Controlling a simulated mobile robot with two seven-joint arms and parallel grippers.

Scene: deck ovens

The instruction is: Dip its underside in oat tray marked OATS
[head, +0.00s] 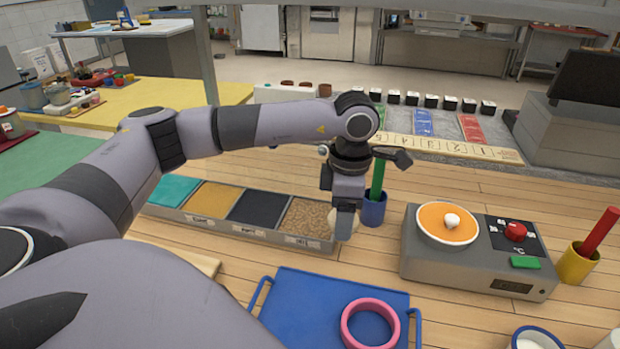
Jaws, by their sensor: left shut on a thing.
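The oat tray (308,249) is the rightmost compartment of a long grey four-part tray and is filled with tan flakes. A small white label is on its front, too small to read surely. My left gripper (344,224) points down at the right edge of this compartment. It is shut on a pale, rounded dough piece (331,226), mostly hidden by the fingers. I cannot tell whether its underside touches the oats. My right gripper is not in view.
The other compartments hold dark seeds (258,207), yellow grains (213,199) and something teal (170,190). A blue cup (373,212) with a green stick stands close right of my gripper. A blue tray (310,305) with a pink ring (370,325) lies in front. A grey heater (475,270) stands right.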

